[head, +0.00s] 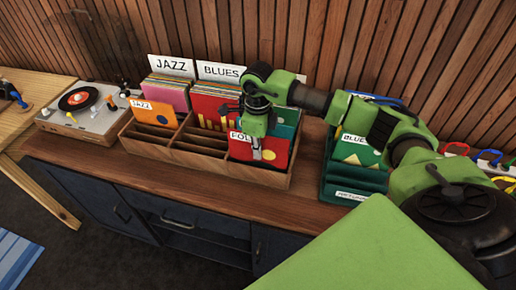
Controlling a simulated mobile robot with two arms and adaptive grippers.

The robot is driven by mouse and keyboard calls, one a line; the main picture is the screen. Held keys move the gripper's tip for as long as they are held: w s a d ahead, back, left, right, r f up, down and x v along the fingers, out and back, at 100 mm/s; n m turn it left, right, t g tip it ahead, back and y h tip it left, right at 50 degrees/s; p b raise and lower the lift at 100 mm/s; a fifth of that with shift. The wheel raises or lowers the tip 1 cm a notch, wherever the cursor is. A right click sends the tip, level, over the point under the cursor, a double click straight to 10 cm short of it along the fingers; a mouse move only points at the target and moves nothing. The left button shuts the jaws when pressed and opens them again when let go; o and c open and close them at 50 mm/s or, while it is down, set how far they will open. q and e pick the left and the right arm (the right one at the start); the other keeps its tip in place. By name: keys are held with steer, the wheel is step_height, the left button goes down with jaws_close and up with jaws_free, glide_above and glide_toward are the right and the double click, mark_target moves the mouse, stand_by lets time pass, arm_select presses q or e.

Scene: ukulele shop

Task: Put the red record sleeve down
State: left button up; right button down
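A red record sleeve (281,151) with coloured shapes is at the right-hand front compartment of the wooden record bin (195,157). It leans back, and its lower edge appears to be inside the compartment behind the front wall. My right gripper (258,153) points down at the sleeve, with a finger in front of its face. The gripper's body covers part of the sleeve, and any finger behind it is hidden. I cannot tell whether the fingers press on it. A FOLK label (240,136) shows just left of the gripper. My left gripper is not in view.
JAZZ (171,66) and BLUES (220,72) cards stand over sleeves in the back row. The left and middle front compartments look mostly empty. A green crate (352,184) stands right of the bin, under my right arm. A record player (83,110) sits at left.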

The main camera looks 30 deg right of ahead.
steer(key=shift+f, duration=0.15)
steer(key=shift+f+b, duration=0.6)
steer(key=shift+b, duration=0.1)
steer(key=c, duration=2.3)
jaws_free()
steer(key=shift+r, duration=0.1)
